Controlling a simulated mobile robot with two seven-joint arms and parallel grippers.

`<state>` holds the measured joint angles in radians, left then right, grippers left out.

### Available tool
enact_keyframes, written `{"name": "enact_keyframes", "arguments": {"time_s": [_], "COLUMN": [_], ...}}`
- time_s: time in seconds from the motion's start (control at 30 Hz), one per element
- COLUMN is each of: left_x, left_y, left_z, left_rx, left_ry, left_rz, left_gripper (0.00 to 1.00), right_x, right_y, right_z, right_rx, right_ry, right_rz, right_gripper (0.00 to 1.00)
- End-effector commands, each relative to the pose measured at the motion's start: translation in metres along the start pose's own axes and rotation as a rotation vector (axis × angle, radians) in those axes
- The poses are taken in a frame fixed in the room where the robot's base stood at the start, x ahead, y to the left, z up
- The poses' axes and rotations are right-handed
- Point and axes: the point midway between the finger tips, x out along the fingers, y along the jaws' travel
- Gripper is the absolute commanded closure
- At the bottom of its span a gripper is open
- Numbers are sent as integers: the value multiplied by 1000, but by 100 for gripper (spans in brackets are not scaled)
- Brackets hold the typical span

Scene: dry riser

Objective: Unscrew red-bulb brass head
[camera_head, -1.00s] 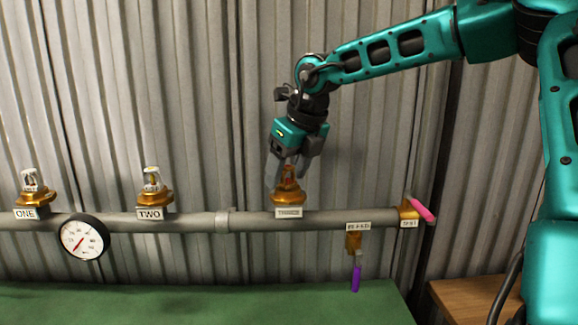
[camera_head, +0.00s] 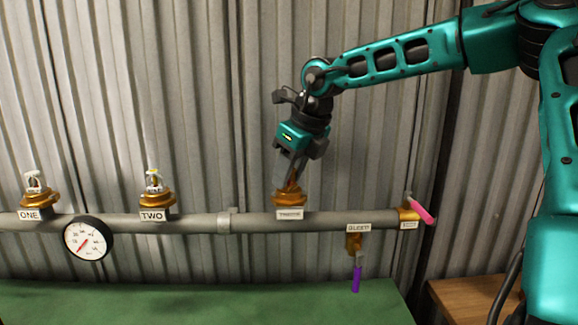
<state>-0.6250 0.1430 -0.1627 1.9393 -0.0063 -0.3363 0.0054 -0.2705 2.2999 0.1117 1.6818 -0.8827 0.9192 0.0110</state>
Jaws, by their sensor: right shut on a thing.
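The brass head (camera_head: 289,199) at the third pipe position stands upright on the grey pipe, above a label that seems to read THREE. A bit of orange-red shows between the fingers; the bulb is mostly hidden. My right gripper (camera_head: 290,177) points down from above and is shut on this head. Another brass head (camera_head: 155,198), with a yellowish tip, stands at label TWO. A further brass head (camera_head: 38,200) stands at label ONE; its bulb colour is unclear. My left gripper is not in view.
A round pressure gauge (camera_head: 88,239) sits on the pipe (camera_head: 190,223) at left. A purple-handled valve (camera_head: 356,278) hangs below the pipe, and a pink lever (camera_head: 421,212) is at its right end. A green surface (camera_head: 200,302) below is clear. Corrugated metal stands behind.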

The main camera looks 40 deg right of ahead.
Motion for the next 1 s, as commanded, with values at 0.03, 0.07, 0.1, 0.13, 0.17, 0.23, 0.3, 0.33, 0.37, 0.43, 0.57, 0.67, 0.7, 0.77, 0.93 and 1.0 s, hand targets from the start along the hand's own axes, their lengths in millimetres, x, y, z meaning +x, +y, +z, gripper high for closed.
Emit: {"name": "enact_keyframes", "arguments": {"time_s": [0.03, 0.07, 0.1, 0.13, 0.17, 0.23, 0.3, 0.33, 0.37, 0.43, 0.57, 0.67, 0.7, 0.77, 0.93, 1.0], "left_x": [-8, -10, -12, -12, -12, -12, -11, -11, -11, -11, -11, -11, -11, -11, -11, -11], "left_y": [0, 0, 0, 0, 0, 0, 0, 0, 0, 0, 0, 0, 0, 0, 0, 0], "left_z": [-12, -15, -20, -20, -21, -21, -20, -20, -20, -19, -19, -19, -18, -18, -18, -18], "left_rx": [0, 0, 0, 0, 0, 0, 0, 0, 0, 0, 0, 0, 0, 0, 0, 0], "left_ry": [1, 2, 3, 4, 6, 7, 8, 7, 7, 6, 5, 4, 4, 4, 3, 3], "left_rz": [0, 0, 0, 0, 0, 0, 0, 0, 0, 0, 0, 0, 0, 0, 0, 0], "left_gripper": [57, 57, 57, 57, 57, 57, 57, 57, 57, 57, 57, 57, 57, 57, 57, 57], "right_x": [-6, -6, -6, -4, -2, -1, 0, 0, -1, -1, -1, -1, 0, 0, 0, 0], "right_y": [0, 0, 0, 0, 0, 0, 0, 0, 0, 0, 0, 0, 0, 0, -1, 0], "right_z": [2, 2, 2, 2, 1, 0, 0, 0, 0, 0, 0, 0, 0, 0, 0, 0], "right_rx": [-51, -85, -129, -161, -191, -251, -293, -305, -314, -323, -323, -325, -334, -366, -535, -607], "right_ry": [0, 2, 0, 0, 1, -1, 0, -1, 0, 0, 0, 0, 1, 0, 0, 0], "right_rz": [31, 44, 63, 75, 87, 109, 125, 129, 132, 135, 134, 135, 140, 155, 225, 257], "right_gripper": [100, 100, 100, 100, 100, 100, 100, 100, 100, 100, 100, 100, 100, 100, 100, 100]}}
